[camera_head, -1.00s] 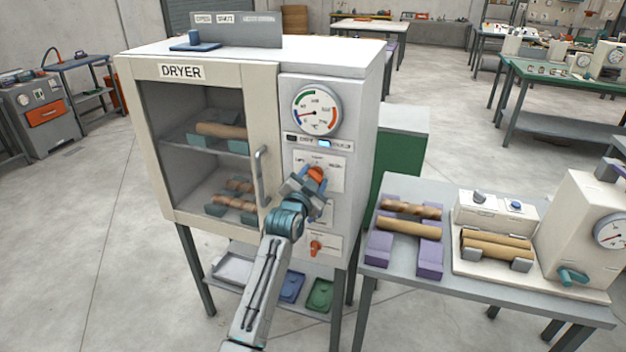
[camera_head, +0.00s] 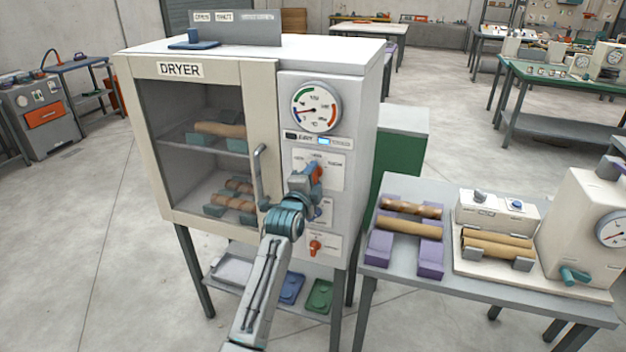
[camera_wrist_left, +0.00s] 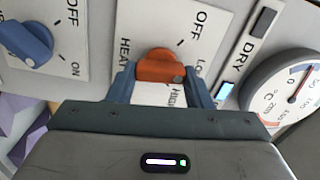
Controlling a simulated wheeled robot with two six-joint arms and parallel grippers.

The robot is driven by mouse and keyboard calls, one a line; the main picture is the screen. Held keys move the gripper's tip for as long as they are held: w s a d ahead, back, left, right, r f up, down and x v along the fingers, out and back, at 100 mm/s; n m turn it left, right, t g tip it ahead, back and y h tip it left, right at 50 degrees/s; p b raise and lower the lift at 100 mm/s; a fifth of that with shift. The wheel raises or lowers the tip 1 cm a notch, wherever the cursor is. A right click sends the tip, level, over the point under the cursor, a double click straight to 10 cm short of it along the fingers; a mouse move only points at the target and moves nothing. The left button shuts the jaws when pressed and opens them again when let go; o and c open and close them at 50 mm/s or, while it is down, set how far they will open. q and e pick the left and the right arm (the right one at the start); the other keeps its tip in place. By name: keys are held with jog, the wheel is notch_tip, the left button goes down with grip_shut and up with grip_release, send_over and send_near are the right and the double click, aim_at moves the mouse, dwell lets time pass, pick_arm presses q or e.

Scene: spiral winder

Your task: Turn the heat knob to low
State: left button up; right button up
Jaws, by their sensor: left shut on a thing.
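The dryer (camera_head: 262,115) is a pale cabinet with a control panel on its right side. The orange heat knob (camera_wrist_left: 161,67) sits on a white plate marked HEAT, OFF, LO and HIGH in the left wrist view. My left gripper (camera_wrist_left: 162,84) is shut on this knob, one blue finger on each side. The knob's light pointer dot lies toward its lower right in that view. In the head view the orange knob (camera_head: 316,172) shows beside my fingers, partly hidden by them. My right gripper is in neither view.
A round gauge (camera_head: 316,107) is above the knob. A blue knob (camera_wrist_left: 27,43) marked OFF and ON is nearby. A second orange knob (camera_head: 315,247) is lower on the panel. The door handle (camera_head: 260,178) stands close left of my wrist. A grey table (camera_head: 462,270) stands to the right.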

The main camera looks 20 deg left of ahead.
pick_arm(q)
jog(key=shift+f+m, duration=0.15)
jog(key=shift+m, duration=0.45)
jog(key=o, duration=1)
jog(key=shift+s+a+b, duration=0.2)
jog(key=shift+s+b, duration=1.55)
jog(key=shift+s, duration=3.7)
